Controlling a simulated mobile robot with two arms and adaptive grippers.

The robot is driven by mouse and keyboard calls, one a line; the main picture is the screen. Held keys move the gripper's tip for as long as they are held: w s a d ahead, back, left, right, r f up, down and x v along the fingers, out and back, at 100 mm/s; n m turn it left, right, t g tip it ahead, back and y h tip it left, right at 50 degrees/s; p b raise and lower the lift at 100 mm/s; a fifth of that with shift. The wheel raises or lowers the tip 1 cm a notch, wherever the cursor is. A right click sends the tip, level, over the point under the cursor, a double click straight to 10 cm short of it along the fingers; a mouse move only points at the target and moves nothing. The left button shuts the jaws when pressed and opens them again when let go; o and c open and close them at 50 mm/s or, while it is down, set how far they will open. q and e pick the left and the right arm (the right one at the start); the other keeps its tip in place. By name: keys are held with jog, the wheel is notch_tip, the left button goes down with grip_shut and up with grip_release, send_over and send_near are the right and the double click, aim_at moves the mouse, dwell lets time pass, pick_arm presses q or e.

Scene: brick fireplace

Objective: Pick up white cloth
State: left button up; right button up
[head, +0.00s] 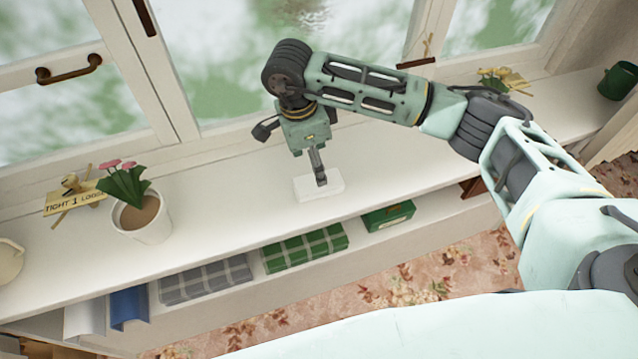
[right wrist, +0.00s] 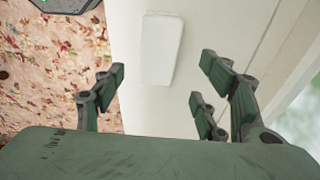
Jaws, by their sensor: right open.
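The white cloth (head: 330,190) is a flat, folded rectangle lying on the white windowsill shelf (head: 230,215) in the head view. It also shows in the right wrist view (right wrist: 161,48), upper middle, lying flat near the shelf's edge. My right gripper (head: 319,180) points down over the cloth in the head view. In the right wrist view the right gripper (right wrist: 158,90) has its fingers spread wide with nothing between them, and the cloth lies beyond the fingertips. I cannot tell the exact height between fingers and cloth. My left gripper is not in view.
A potted plant with pink flowers (head: 143,215) and a wooden sign (head: 75,197) stand left on the shelf. A dark green mug (head: 617,80) is far right. Folded plaid cloths (head: 305,248) and a green box (head: 388,215) sit on the lower shelf. Window panes rise behind.

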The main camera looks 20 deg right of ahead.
jog(key=f, duration=0.2)
jog(key=f+p, duration=0.1)
jog(key=f, duration=0.1)
jog(key=f+p, duration=0.1)
jog(key=f, duration=0.1)
jog(key=shift+s+d+f, duration=0.2)
jog(key=shift+d+f, duration=0.05)
jog(key=shift+d, duration=0.1)
jog(key=shift+f, duration=0.3)
jog(key=shift+c, duration=0.5)
jog(key=c, duration=1)
jog(key=shift+c, duration=0.2)
jog(key=shift+w+r, duration=0.1)
